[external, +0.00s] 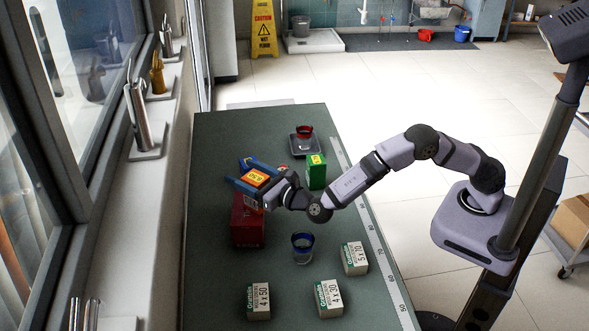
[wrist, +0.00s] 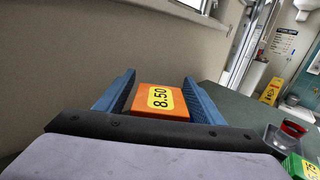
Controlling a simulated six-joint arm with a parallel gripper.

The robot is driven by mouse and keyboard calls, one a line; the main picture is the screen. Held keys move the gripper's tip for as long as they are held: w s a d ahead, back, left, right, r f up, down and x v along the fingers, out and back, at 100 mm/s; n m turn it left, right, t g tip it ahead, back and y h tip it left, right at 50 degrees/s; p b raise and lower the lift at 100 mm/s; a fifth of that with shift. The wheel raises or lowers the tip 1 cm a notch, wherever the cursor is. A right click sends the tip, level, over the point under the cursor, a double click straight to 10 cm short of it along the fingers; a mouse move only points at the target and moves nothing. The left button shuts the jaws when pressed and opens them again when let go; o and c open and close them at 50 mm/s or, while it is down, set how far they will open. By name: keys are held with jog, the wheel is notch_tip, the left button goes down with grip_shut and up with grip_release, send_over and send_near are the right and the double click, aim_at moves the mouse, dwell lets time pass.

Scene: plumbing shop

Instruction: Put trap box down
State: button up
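An orange box with a yellow 8.50 label (external: 256,177), which I take to be the trap box, is between the two blue fingers of my gripper (external: 238,172). In the wrist view the orange box (wrist: 160,101) sits between the fingers (wrist: 160,77), which close on its two sides. My gripper reaches left over the far left part of the green table (external: 222,131). A dark red box (external: 247,226) stands just in front of and below it. I cannot tell how much space is under the orange box.
A green box (external: 316,172) and a dark tray (external: 303,151) with a red-rimmed cup (external: 305,131) stand behind. A blue-rimmed cup (external: 302,248) and several white-and-green cartons (external: 329,299) stand nearer. The table's front left and back left are clear. A windowsill (external: 158,200) runs along the left.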

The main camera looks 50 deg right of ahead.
aim_at(264, 182)
jog(key=shift+r, duration=0.15)
jog(key=shift+s, duration=0.3)
jog(key=s+b, duration=0.4)
jog(key=s, duration=0.7)
jog(key=shift+s, duration=0.25)
